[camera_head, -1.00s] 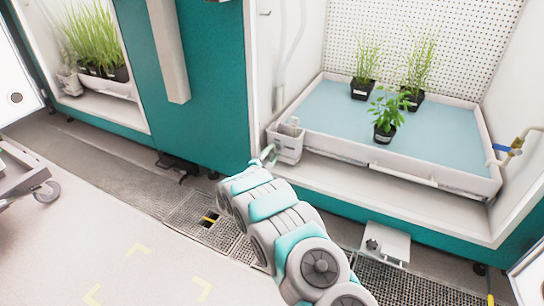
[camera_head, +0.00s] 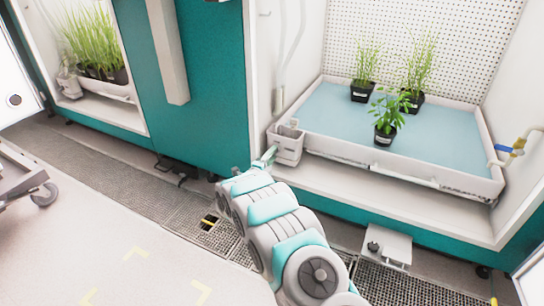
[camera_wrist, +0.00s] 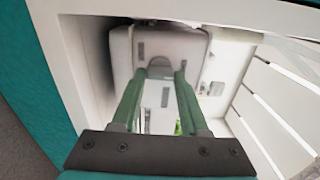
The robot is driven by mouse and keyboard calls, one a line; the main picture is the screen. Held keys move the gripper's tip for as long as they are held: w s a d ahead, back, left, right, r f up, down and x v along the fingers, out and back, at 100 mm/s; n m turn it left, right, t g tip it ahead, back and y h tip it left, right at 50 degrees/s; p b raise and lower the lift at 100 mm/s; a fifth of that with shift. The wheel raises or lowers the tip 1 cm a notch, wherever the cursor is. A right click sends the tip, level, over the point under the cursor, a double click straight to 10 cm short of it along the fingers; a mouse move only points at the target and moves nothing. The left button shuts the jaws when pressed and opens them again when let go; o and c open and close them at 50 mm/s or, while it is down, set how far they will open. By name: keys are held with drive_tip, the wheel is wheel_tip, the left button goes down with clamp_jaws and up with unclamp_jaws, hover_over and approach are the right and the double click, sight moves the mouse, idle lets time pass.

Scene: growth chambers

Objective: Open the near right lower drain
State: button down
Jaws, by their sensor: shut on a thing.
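My gripper (camera_head: 268,156) is at the small white box (camera_head: 288,147) by the front left corner of the right chamber's tray. In the wrist view, my two green fingers (camera_wrist: 166,75) reach to the box's white face (camera_wrist: 192,48). They are shut on a small grey tab (camera_wrist: 160,68) on or just in front of that face. I take the tab to be part of the drain, but its full shape is hidden between the fingertips. I cannot tell whether the drain is open.
The shallow white tray (camera_head: 345,150) holds a blue mat and 3 potted plants. A brass valve with a blue handle (camera_head: 504,149) is on the right wall. Floor grating (camera_head: 213,238) runs along the chambers. A wheeled cart (camera_head: 38,190) stands at the left.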

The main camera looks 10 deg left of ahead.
drive_tip(key=shift+c, duration=2.1)
unclamp_jaws()
drive_tip(key=v, duration=0.7)
drive_tip(key=shift+s+p, duration=0.4)
drive_tip(key=shift+p, duration=0.05)
drive_tip(key=shift+w+a+r, duration=0.1)
